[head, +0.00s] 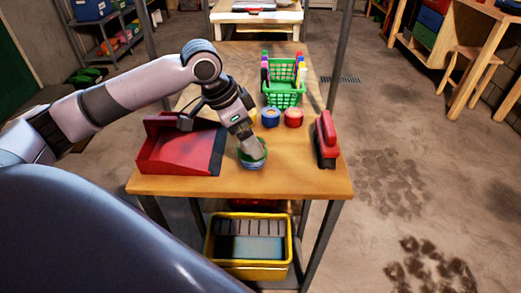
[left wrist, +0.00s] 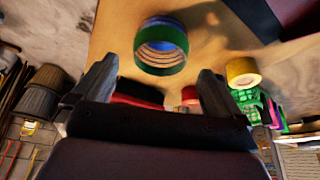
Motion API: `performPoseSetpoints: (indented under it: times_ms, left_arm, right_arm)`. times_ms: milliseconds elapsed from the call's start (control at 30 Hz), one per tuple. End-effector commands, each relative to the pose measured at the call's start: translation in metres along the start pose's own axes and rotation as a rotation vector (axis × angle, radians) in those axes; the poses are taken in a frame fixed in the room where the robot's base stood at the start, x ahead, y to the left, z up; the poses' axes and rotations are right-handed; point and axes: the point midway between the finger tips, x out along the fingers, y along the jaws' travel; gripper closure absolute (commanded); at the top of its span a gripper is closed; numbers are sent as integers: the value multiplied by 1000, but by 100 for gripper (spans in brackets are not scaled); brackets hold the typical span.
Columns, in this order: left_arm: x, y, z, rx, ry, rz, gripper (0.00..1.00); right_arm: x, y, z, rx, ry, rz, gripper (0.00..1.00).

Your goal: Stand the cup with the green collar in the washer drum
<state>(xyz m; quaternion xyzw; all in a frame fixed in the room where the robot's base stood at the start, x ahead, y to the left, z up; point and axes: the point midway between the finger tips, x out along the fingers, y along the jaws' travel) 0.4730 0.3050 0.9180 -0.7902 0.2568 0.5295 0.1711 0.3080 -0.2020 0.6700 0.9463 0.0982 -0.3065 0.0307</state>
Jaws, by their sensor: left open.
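The cup with the green collar (head: 253,163) stands on the wooden table near its front edge. In the left wrist view the cup (left wrist: 163,68) shows its green rim, a blue part and a ribbed, pale inside. My left gripper (head: 252,149) comes down over the cup in the head view and hides part of its rim. In the left wrist view my left gripper (left wrist: 158,72) is open, with the cup ahead between the spread fingertips. I cannot tell whether a finger touches it. My right gripper and the washer drum are not in view.
A red dustpan (head: 170,155) lies left of the cup and a red brush (head: 326,140) lies right. Behind are yellow, blue (head: 270,117) and red (head: 293,117) rolls and a green basket (head: 283,97). A yellow bin (head: 248,271) sits below.

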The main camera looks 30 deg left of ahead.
Motion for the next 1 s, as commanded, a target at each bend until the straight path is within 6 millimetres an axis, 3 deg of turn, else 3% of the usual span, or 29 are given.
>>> performPoseSetpoints:
  times_ms: [433, 767, 933, 1000]
  left_arm:
    - [60, -1, 4, 0, -1, 2, 1]
    - [67, -1, 4, 1, 0, -1, 1]
    - [67, -1, 4, 1, 0, -1, 55]
    - [66, -1, 4, 1, 0, -1, 60]
  right_arm:
    - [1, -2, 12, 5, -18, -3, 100]
    - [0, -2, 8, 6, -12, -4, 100]
    - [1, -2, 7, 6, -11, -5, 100]
    - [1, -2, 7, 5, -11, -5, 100]
